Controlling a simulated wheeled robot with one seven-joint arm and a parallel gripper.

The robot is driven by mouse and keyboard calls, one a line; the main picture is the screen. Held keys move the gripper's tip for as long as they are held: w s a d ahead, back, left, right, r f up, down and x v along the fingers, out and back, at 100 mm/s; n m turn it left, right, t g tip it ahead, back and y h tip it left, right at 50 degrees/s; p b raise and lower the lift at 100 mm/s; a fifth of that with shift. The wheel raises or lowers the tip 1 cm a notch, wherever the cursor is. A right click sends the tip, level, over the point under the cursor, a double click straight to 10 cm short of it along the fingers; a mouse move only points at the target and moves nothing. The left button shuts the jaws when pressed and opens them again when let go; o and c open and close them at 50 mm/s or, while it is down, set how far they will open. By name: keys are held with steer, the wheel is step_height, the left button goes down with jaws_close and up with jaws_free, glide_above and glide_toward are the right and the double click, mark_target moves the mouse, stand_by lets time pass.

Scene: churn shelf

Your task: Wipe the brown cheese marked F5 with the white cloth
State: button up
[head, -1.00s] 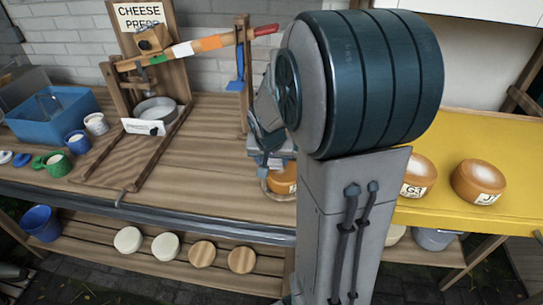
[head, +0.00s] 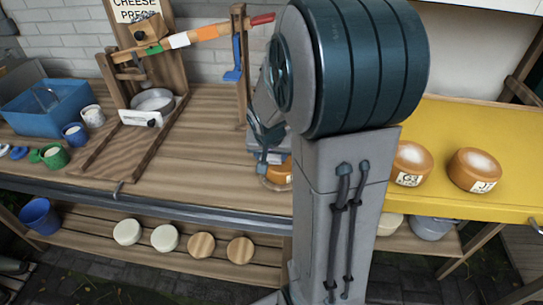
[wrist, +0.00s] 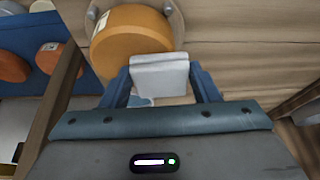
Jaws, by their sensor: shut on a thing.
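My gripper (wrist: 160,85) is shut on a folded white cloth (wrist: 160,70), which stands out past the fingertips. A brown-orange round cheese (wrist: 130,42) lies just beyond the cloth on a round wooden board (wrist: 177,16). The cloth overlaps the cheese's near edge in the wrist view; I cannot tell whether they touch. A sliver of white label shows on the cheese's left, but its mark is not readable. In the head view, this cheese (head: 277,172) is mostly hidden behind my arm, with my gripper (head: 264,150) above and beside it.
Cheeses marked G3 (head: 411,164) and J1 (head: 474,170) sit on a yellow table (head: 455,125) at right. A cheese press (head: 150,60), a blue tub (head: 50,108) and several cups stand at left. Pale and brown rounds (head: 165,237) lie on the lower shelf. The bench middle is clear.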

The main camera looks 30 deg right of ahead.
steer(key=r+p, duration=0.1)
steer(key=r, duration=0.2)
steer(key=r+p, duration=0.1)
steer(key=shift+w+a+r+p, duration=0.1)
steer(key=shift+w+r+p, duration=0.15)
steer(key=shift+w+p, duration=0.1)
steer(key=shift+s+r+p, duration=0.1)
steer(key=shift+r+p, duration=1.1)
steer(key=shift+r, duration=0.65)
steer(key=shift+f, duration=0.1)
